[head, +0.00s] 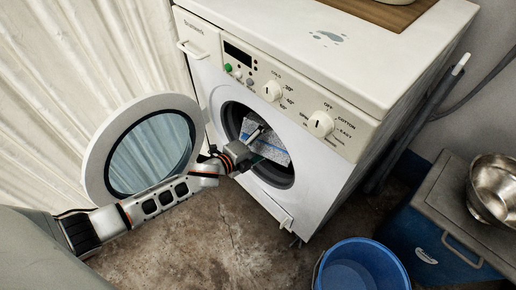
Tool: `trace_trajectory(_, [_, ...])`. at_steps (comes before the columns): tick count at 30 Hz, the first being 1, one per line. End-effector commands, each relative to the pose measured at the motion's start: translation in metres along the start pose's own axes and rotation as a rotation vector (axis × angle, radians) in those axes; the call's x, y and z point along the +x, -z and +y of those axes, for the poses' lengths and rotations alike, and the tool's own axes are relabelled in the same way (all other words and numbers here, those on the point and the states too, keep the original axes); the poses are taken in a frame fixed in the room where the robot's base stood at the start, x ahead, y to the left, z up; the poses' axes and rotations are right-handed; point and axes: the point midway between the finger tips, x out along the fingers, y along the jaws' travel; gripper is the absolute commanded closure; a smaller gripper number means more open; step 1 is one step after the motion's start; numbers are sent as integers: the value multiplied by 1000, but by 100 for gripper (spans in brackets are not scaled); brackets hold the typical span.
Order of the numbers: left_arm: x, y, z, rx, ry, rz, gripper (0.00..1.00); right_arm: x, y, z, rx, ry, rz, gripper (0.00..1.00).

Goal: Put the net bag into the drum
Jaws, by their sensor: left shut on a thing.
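The net bag (272,150) is a pale, blue-speckled flat bundle in the round opening of the washing machine. My left gripper (256,140) is shut on it at the mouth of the drum (233,116). The bag appears at least partly inside the opening; how deep it sits I cannot tell. The gripper hides part of the bag and of the drum. My right gripper is not in view.
The washing machine's round door (97,158) stands wide open at the left, with my left arm passing below and in front of it. A blue bucket (360,268) stands on the floor. A metal bowl (493,188) sits on a grey-topped blue box (445,210) at the right.

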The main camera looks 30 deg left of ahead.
Motion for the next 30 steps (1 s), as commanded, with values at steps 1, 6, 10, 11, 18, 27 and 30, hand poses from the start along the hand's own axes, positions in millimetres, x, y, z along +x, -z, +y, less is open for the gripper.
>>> trace_trajectory(1, [7, 1, 1, -1, -2, 2, 33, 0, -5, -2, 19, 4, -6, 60])
trace_trajectory(6, [28, 0, -3, -2, -3, 1, 33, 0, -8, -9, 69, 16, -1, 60])
trace_trajectory(10, [44, 1, -6, -2, -2, 1, 33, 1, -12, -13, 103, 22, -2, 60])
trace_trajectory(11, [48, 1, -6, -3, -2, 1, 33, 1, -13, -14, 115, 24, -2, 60])
trace_trajectory(18, [78, 1, -9, -3, -4, 1, 33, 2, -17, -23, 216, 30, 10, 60])
trace_trajectory(27, [115, 1, -15, -2, -5, 1, 33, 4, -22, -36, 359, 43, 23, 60])
trace_trajectory(30, [127, 1, -14, -3, -7, 0, 33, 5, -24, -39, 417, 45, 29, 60])
